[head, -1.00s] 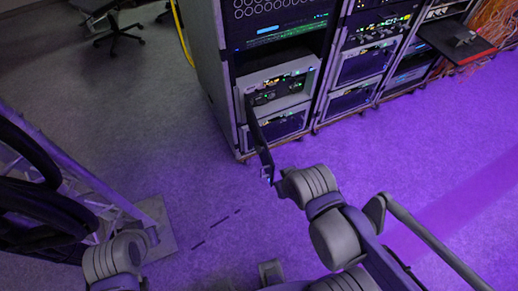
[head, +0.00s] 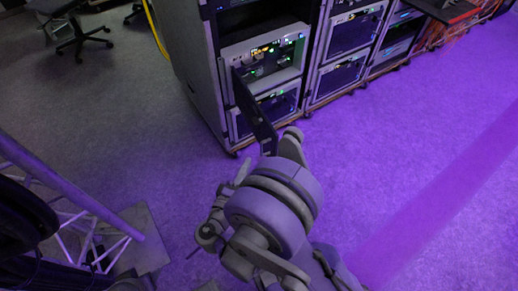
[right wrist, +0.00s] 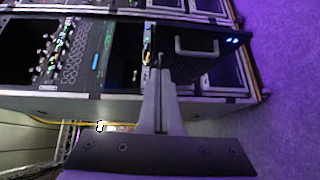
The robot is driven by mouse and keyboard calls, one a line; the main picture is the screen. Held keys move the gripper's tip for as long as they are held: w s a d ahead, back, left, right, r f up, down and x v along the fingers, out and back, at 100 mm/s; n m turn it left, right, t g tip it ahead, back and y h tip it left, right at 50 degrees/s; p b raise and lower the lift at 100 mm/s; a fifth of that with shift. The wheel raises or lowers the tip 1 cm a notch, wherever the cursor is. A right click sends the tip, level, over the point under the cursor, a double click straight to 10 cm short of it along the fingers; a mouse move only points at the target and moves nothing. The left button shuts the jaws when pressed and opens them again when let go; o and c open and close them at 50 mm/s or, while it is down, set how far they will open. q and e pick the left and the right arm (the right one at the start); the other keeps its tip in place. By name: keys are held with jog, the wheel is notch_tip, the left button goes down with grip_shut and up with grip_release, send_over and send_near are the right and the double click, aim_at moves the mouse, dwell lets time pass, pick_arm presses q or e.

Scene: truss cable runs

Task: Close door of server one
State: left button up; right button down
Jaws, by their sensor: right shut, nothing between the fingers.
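Server one (head: 262,58) is a light-framed unit with green and yellow lights in the leftmost rack. Its dark door (head: 255,115) stands open, swung out from the left side of the unit toward me. In the right wrist view the door (right wrist: 205,62) shows as a dark panel with a grey handle (right wrist: 196,47) and blue lights at one end. My right gripper (head: 242,172) is near the door's free end, partly hidden by my arm. In the right wrist view its fingers (right wrist: 160,78) are together, empty, and overlap the door; contact is unclear. My left gripper is not seen.
More racks (head: 345,45) stand to the right, with a dark shelf (head: 447,8) sticking out. A metal truss with black cables (head: 80,205) is at the lower left. A chair (head: 72,30) stands far left. The purple floor at right is clear.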

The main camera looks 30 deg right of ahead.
jog(key=a, duration=0.1)
send_near(270, 130)
jog(key=w, duration=0.3)
jog(key=d, duration=0.1)
jog(key=d+b, duration=0.1)
jog(key=d, duration=0.1)
jog(key=shift+w+d+f+t, duration=0.25)
jog(key=shift+w+f+t, duration=0.05)
jog(key=shift+w+t, duration=0.1)
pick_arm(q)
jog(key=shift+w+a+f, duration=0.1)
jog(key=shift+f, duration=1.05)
pick_arm(e)
jog(key=shift+s+d, duration=0.1)
jog(key=shift+d, duration=0.4)
jog(key=shift+d, duration=0.15)
